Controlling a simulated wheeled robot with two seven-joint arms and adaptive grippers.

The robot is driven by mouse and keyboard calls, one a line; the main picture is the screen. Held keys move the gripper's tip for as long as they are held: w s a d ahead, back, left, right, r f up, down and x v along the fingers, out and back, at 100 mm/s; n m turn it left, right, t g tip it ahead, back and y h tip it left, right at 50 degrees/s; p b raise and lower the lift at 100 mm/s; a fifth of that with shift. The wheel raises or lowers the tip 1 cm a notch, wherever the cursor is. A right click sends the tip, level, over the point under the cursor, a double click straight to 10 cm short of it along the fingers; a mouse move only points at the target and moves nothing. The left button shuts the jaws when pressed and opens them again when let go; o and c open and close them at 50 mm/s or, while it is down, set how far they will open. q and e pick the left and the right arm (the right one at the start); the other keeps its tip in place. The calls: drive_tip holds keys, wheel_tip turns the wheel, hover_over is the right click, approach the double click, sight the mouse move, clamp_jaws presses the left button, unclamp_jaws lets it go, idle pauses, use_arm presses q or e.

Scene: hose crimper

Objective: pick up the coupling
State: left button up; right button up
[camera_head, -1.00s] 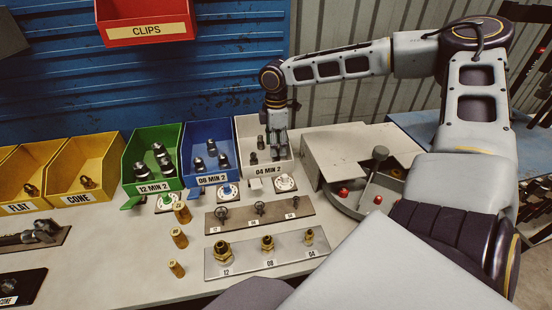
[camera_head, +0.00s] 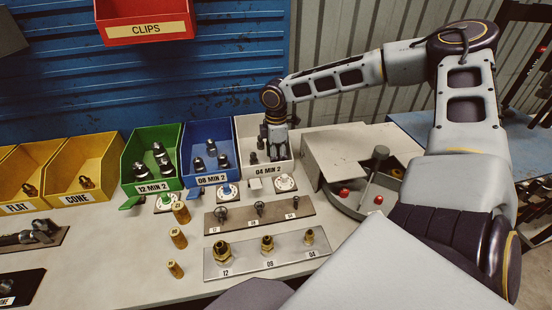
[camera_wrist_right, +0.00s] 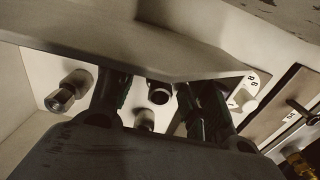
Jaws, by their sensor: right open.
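The white bin labelled 04 MIN 2 (camera_head: 243,128) holds small metal couplings; one coupling (camera_head: 253,158) shows beside my gripper. My right gripper (camera_head: 277,154) reaches down into this bin, and its fingers hide part of the contents. In the right wrist view the two dark fingers of my right gripper (camera_wrist_right: 158,108) are apart. One dark-ended coupling (camera_wrist_right: 158,92) shows between them, with no visible grip on it. Another coupling (camera_wrist_right: 143,120) shows lower between the fingers, and a third coupling (camera_wrist_right: 68,90) lies to the left. My left gripper is not in view.
A blue bin (camera_head: 212,178) and a green bin (camera_head: 152,187) with fittings stand to the left. A grey crimping device (camera_head: 335,150) stands close on the right. Plates with fittings (camera_head: 215,264) and upright brass pieces (camera_head: 178,238) occupy the bench in front.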

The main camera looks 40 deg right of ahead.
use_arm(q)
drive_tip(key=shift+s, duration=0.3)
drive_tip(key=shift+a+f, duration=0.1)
use_arm(e)
clamp_jaws()
drive_tip(key=shift+r, duration=0.15)
drive_tip(key=shift+r, duration=0.45)
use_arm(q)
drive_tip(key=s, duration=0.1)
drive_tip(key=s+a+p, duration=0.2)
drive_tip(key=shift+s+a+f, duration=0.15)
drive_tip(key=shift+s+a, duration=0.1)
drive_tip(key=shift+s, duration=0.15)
use_arm(e)
wheel_tip(320, 180, up, 17)
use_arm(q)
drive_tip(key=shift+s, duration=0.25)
